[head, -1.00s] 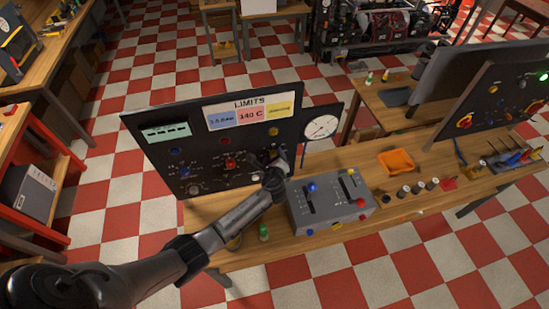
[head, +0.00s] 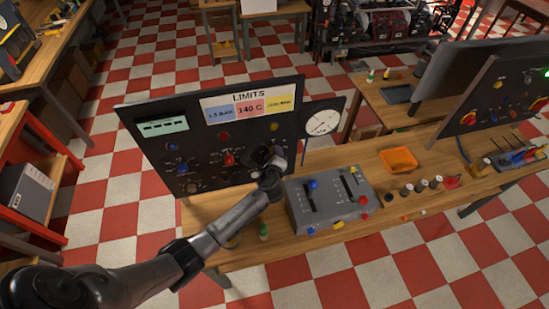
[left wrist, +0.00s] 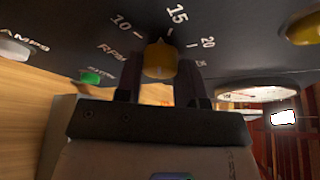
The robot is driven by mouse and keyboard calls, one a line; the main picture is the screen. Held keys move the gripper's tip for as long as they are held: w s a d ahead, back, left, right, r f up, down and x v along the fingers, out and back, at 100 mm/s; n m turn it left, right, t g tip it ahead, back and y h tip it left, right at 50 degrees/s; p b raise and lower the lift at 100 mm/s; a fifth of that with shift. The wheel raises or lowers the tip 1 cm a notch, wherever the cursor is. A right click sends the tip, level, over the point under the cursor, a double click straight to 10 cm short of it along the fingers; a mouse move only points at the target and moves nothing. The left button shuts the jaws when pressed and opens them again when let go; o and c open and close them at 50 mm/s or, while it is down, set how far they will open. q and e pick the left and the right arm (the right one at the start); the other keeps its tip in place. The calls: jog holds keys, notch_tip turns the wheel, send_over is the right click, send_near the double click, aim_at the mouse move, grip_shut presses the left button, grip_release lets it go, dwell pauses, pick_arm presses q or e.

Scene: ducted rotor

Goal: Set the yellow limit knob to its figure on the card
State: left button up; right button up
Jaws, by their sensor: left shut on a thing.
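The yellow knob (left wrist: 160,62) sits between the fingers of my left gripper (left wrist: 160,82) in the left wrist view. The gripper is shut on it. The knob's narrow tip points between the 10 and 15 marks of its RPM scale, and looks nearer 15. In the head view my left gripper (head: 269,160) is at the lower right of the black panel (head: 160,112) and hides the knob. The LIMITS card (head: 248,97) on the panel has blue, red and yellow fields. The yellow field (head: 280,104) is too small to read surely. My right gripper is not in view.
A round gauge (head: 321,121) stands right of the panel. A grey lever box (head: 330,205) is close to the right of my left gripper. An orange tray (head: 398,159) and several small parts lie farther right on the bench. A green-capped item (head: 263,231) stands near the front edge.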

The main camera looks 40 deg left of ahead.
pick_arm(q)
jog(key=shift+f+n+t+y+b, duration=0.15)
jog(key=shift+n+t+b, duration=0.6)
jog(key=shift+n+b, duration=1.45)
jog(key=shift+f+n+t+y+b, duration=0.15)
jog(key=shift+n+t+b, duration=0.65)
jog(key=shift+b, duration=2.75)
jog(key=shift+r, duration=0.1)
jog(key=o, duration=0.9)
jog(key=shift+s, duration=0.15)
jog(key=v, duration=1.3)
jog(key=shift+s+d+b, duration=0.2)
jog(key=shift+s+b, duration=0.1)
jog(key=shift+b, duration=0.1)
